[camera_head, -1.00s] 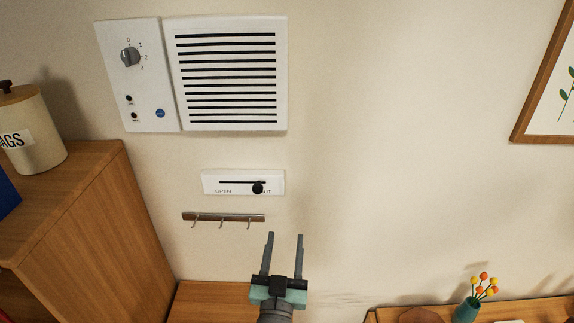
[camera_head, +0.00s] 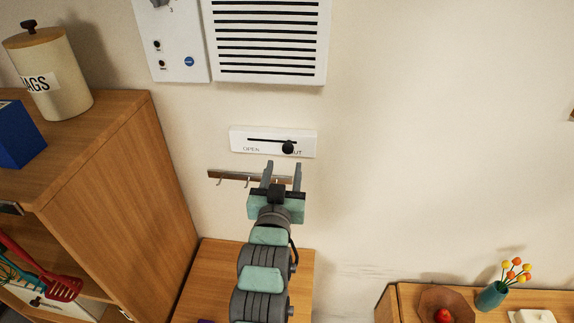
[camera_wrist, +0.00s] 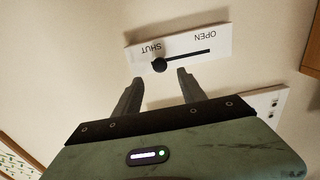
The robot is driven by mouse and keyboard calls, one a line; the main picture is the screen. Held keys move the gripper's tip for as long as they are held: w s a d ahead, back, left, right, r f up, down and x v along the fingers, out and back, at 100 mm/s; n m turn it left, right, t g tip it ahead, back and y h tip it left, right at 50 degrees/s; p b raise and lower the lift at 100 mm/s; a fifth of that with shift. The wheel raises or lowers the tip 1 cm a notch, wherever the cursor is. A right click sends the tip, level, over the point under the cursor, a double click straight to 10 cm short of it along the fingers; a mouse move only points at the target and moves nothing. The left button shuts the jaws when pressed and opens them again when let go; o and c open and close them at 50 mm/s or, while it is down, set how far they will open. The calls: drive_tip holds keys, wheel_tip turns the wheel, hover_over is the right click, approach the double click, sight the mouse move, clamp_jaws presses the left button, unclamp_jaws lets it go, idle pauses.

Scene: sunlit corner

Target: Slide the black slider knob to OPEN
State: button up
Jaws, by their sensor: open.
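The black slider knob (camera_head: 288,148) sits at the right end of its slot on the white slider plate (camera_head: 240,141), over the SHUT label in the head view. OPEN is printed under the left part of the slot. In the wrist view the plate (camera_wrist: 220,48) appears upside down, with the knob (camera_wrist: 159,66) at the SHUT end. My gripper (camera_head: 282,168) is just below the plate, its fingers pointing up towards it. In the wrist view my gripper (camera_wrist: 160,78) is open and empty, and the knob shows between and beyond its fingertips. The fingers appear apart from the knob.
A hook rail (camera_head: 222,176) is on the wall below the plate, partly behind my gripper. A vented panel (camera_head: 318,45) is above it. A wooden cabinet (camera_head: 120,165) with a canister (camera_head: 62,90) stands at left. The wall to the right of the plate is bare.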

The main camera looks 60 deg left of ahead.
sight(287, 149)
drive_tip(key=x, duration=0.5)
drive_tip(key=shift+r, duration=0.2)
drive_tip(key=shift+x, duration=0.8)
drive_tip(key=shift+f, duration=0.15)
clamp_jaws()
idle(0.5)
